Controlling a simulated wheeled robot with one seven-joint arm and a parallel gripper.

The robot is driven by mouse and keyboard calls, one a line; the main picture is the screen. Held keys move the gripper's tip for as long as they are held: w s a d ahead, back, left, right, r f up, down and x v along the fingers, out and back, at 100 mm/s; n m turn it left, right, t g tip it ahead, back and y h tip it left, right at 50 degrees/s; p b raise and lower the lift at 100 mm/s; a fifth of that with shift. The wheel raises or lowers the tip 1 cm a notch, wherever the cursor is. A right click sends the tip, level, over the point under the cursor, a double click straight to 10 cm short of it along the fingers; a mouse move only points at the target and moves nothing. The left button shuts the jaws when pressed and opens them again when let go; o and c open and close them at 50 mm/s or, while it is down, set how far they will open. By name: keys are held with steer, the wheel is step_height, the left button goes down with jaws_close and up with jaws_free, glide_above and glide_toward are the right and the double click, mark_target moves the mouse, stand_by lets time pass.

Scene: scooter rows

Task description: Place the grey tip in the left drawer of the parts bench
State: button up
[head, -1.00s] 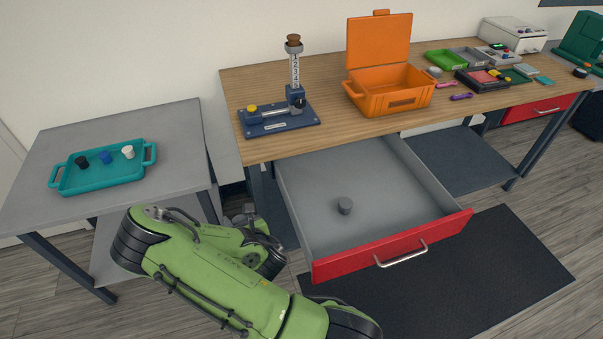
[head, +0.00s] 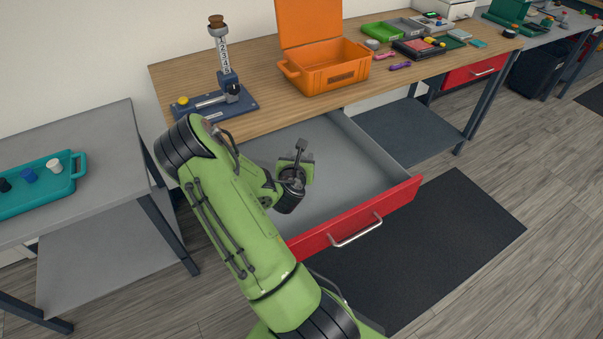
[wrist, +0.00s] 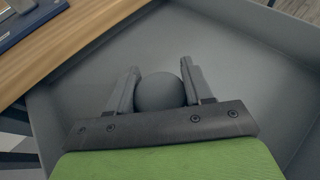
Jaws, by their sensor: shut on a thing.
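The left drawer (head: 340,160) of the parts bench (head: 260,60) is pulled open, with grey inside walls and a red front. My gripper (head: 297,170) is down over the inside of the drawer. In the wrist view my gripper (wrist: 158,75) has its two grey fingers shut on the rounded grey tip (wrist: 159,92), with the drawer floor around it. In the head view my arm hides the tip. I cannot tell whether the tip touches the drawer floor.
A teal tray (head: 38,203) with black, blue and white tips stands on the grey side table at left. An orange open case (head: 325,70) and a blue gauge stand (head: 225,100) are on the bench top. A dark mat (head: 430,240) lies on the floor.

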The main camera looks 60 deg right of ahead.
steer(key=s+d+r+m+g+h+b, duration=0.15)
steer(key=s+d+m+g, duration=0.25)
steer(key=s+d, duration=0.45)
steer(key=f+b, duration=0.2)
steer(key=f, duration=0.1)
steer(key=s+f+b, duration=0.1)
steer(key=f, duration=0.2)
steer(key=s+a+f+b, duration=0.1)
steer(key=f+b, duration=0.1)
steer(key=f, duration=0.1)
steer(key=shift+a+f+b, duration=0.1)
steer(key=shift+f+b, duration=0.2)
steer(key=shift+f, duration=0.05)
steer(key=shift+r, duration=0.2)
steer(key=shift+f, duration=0.6)
steer(key=o, duration=1)
